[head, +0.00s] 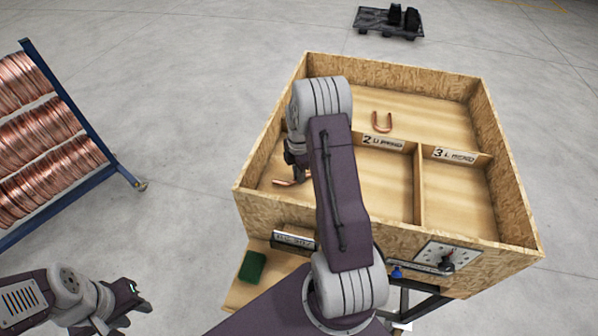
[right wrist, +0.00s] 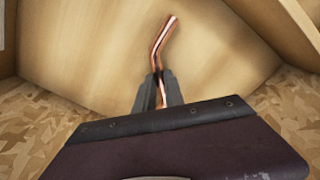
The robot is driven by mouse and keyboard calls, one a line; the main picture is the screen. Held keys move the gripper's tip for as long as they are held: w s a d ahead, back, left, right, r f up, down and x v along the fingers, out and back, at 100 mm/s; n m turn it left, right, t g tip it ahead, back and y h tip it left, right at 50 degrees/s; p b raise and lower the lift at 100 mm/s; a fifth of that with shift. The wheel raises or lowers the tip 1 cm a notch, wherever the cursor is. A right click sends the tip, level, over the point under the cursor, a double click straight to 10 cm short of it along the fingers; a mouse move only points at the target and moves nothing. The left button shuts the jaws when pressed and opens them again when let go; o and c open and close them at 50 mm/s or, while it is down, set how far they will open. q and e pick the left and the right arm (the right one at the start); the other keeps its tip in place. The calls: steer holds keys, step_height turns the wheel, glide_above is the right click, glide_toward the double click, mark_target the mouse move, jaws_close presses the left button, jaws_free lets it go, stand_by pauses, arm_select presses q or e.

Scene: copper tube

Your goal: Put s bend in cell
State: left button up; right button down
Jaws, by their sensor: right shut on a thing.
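The S bend (right wrist: 161,42) is a short, shiny copper tube with a bend in it. My right gripper (right wrist: 160,88) is shut on its lower end, and the tube sticks out past the fingertips above the bare wood of a cell floor. In the head view the S bend (head: 284,183) shows as a small copper piece in the front left cell (head: 262,190) of the wooden crate. My right arm hides part of that cell and most of the right gripper (head: 299,172). I cannot tell whether the tube touches the floor. My left gripper (head: 138,297) is open and empty, outside the crate.
A copper U bend (head: 381,122) lies in the back cell. Divider labels read U bend (head: 383,142) and L bend (head: 455,155); the front right cell (head: 455,200) looks empty. A green pad (head: 252,266) lies before the crate. A rack of copper coils (head: 35,130) stands left.

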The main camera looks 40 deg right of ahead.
steer(key=shift+f, duration=0.2)
steer(key=c, duration=1.4)
jaws_free()
steer(key=shift+r, duration=0.1)
steer(key=shift+c, duration=0.2)
steer(key=shift+r, duration=0.4)
step_height(320, 180, up, 12)
steer(key=b, duration=0.2)
steer(key=shift+f, duration=0.25)
